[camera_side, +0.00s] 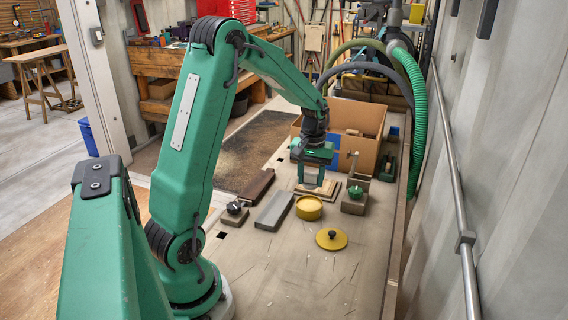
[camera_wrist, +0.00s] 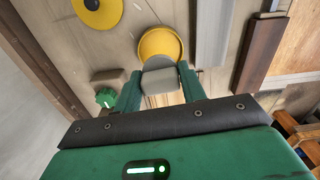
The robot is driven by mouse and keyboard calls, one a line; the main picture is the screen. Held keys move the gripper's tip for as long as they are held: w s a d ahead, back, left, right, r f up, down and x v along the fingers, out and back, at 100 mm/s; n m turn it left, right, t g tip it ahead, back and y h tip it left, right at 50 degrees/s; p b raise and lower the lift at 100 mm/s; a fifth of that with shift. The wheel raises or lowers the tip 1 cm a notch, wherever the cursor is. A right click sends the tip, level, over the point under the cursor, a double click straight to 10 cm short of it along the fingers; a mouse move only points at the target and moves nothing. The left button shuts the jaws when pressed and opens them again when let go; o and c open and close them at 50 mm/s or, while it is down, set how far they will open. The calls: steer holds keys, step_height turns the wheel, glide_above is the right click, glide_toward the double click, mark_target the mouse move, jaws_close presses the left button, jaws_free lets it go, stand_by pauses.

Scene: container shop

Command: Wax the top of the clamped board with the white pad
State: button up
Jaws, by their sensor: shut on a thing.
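My gripper (camera_side: 315,180) (camera_wrist: 160,88) points down over the bench and is shut on the pad. The pad (camera_wrist: 160,80) looks pale grey and sits between the two green fingers in the wrist view. A pale wooden board (camera_side: 328,188) lies beneath my gripper in the side view, partly hidden by it. I cannot tell whether the pad touches it. A block with a green knob (camera_side: 355,200) (camera_wrist: 106,97) stands beside the board. An open round yellow tin (camera_side: 309,208) (camera_wrist: 160,42) is just in front of my gripper, partly covered by the pad in the wrist view.
A yellow lid with a dark knob (camera_side: 331,239) (camera_wrist: 98,10) lies nearer. A grey slab (camera_side: 275,210) (camera_wrist: 211,30), a dark brown board (camera_side: 257,187) (camera_wrist: 260,50) and a dark-knobbed block (camera_side: 235,215) lie left. A cardboard box (camera_side: 362,118) stands behind. The front bench is clear.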

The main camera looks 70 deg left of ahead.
mark_target(309, 205)
steer(key=shift+f, duration=0.15)
steer(key=shift+f, duration=2.85)
steer(key=shift+f, duration=0.65)
stand_by(0.9)
steer(key=shift+r, duration=3.6)
steer(key=w+d+r+m, duration=0.1)
steer(key=d+r+m, duration=0.3)
steer(key=d, duration=0.5)
steer(key=w+d+r+m, duration=0.1)
steer(key=d+r+m, duration=0.4)
steer(key=d, duration=0.5)
steer(key=shift+w+d+m, duration=0.25)
steer(key=shift+d+m, duration=0.05)
steer(key=shift+m, duration=0.2)
